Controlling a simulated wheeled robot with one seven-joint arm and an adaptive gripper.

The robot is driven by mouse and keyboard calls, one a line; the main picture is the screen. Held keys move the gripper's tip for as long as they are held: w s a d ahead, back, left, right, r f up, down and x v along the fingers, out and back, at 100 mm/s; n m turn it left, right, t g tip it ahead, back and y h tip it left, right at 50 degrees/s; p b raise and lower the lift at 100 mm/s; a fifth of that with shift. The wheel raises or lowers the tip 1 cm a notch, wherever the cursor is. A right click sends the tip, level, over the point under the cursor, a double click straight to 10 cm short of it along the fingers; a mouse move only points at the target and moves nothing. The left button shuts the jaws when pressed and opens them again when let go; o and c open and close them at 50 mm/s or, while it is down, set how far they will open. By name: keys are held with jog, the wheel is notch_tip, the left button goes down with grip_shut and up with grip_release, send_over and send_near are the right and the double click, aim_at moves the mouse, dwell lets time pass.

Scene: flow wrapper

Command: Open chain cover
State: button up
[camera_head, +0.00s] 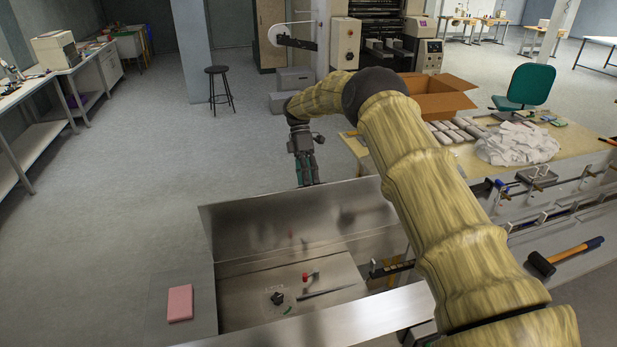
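A shiny metal panel (300,222), which looks like the chain cover, stands raised and tilted along the far side of an open bay in the machine. The bay floor (245,290) is exposed in front of it. My gripper (308,182) points down just behind the panel's upper edge, near its middle. Its fingertips are close to that edge, and I cannot tell whether they touch it. The fingers are small here, and whether they are open or shut is unclear. My arm hides the panel's right end and part of the bay's right side.
In the bay lie a red-topped part (310,277), a dark knob (277,298) and a thin rod (326,292). A pink block (180,303) sits on the left ledge. A hammer (565,256) lies at right. A table (465,160) with a cardboard box (437,98) stands behind. The left floor is clear.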

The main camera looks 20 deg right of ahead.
jog(key=shift+s+f, duration=0.1)
jog(key=shift+f, duration=0.3)
jog(key=shift+c, duration=0.5)
jog(key=shift+w+r, duration=0.35)
jog(key=shift+r, duration=0.05)
jog(key=shift+c, duration=0.6)
jog(key=v, duration=0.7)
jog(key=shift+r, duration=0.25)
